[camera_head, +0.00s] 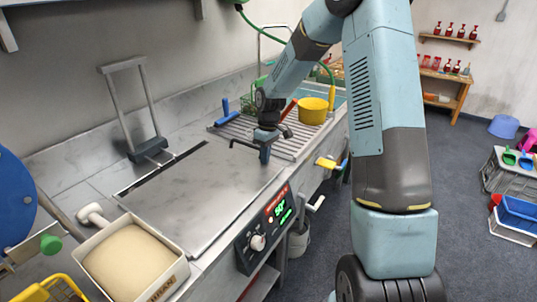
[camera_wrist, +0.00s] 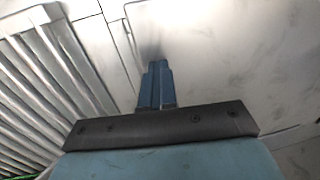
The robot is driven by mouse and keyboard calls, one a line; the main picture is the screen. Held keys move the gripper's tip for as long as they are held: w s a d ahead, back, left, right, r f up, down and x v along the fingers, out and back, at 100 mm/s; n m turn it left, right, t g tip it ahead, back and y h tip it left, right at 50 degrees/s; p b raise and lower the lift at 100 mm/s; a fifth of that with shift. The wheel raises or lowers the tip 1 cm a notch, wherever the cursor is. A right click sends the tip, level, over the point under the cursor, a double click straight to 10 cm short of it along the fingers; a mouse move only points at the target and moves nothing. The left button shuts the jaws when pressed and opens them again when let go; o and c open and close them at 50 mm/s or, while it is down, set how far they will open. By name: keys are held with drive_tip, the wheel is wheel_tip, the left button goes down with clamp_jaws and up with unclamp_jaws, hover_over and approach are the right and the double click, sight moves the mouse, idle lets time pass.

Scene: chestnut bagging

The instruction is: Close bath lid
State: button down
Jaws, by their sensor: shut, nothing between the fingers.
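The bath lid (camera_head: 205,190) is a broad grey metal plate. It lies flat, level with the counter, over the bath with the control panel (camera_head: 268,226), whose green display is lit. A dark slot runs along its back edge. In the wrist view the lid (camera_wrist: 235,60) fills the right side as a smudged metal surface. My gripper (camera_head: 264,154) is at the lid's right end, beside the slatted drainer. Its blue fingers (camera_wrist: 157,68) are together and empty, pointing at the lid. I cannot tell whether the tips touch it.
The slatted drainer (camera_head: 282,136) is right of the lid and holds a yellow pot (camera_head: 313,111). A cream tub (camera_head: 130,262) stands at the front left. An upright metal frame (camera_head: 128,100) stands behind the lid. A yellow-handled tool (camera_head: 327,163) is at the counter's front edge.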

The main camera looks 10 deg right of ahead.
drive_tip(key=shift+s+f, duration=0.4)
drive_tip(key=shift+f, duration=0.15)
drive_tip(key=shift+w+r, duration=0.1)
drive_tip(key=shift+r, duration=0.2)
wheel_tip(320, 180, up, 13)
drive_tip(key=s+d+r+m+t+h, duration=0.1)
drive_tip(key=s+d+r+m+t, duration=0.1)
drive_tip(key=s+r, duration=0.6)
drive_tip(key=s+d+r+m+t, duration=0.1)
drive_tip(key=s+d+r+m, duration=0.1)
drive_tip(key=s, duration=0.6)
drive_tip(key=s+d+r+m+t, duration=0.2)
drive_tip(key=s+r, duration=0.1)
drive_tip(key=s, duration=0.5)
drive_tip(key=s+d+r+m+t, duration=0.1)
drive_tip(key=s+d+r+m, duration=0.1)
drive_tip(key=s, duration=0.7)
drive_tip(key=shift+r+m+t, duration=0.15)
drive_tip(key=shift+m+t, duration=0.15)
drive_tip(key=shift+m, duration=0.2)
